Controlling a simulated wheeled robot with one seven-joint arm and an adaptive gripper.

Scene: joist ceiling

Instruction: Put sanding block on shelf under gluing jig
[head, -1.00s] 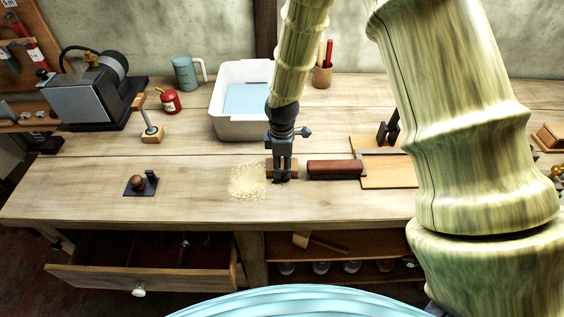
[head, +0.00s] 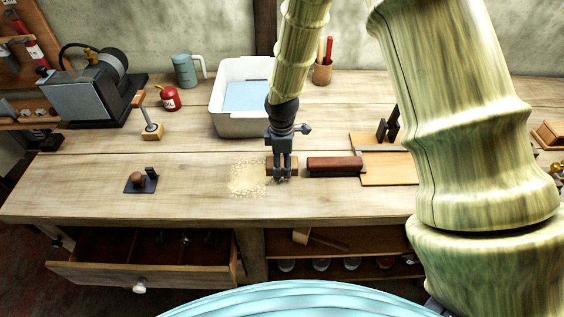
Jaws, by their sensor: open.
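The sanding block, a small brown block (head: 270,167), lies on the workbench beside a patch of pale dust. My gripper (head: 282,176) is open and points down at this block, its dark fingers covering the block's middle. I cannot tell whether the fingers touch it. The gluing jig, a light wooden board (head: 388,178) with dark upright pieces, is on the bench to the right, partly behind my arm. Below the bench is an open shelf (head: 360,277); my arm hides its right part.
A long reddish-brown block (head: 335,166) lies close right of my gripper. A white tub (head: 240,127) stands behind. A small dark tool with a knob (head: 140,181) is at left. An open drawer (head: 95,277) juts out below. A mallet (head: 301,236) and several jars (head: 321,264) occupy the shelf area.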

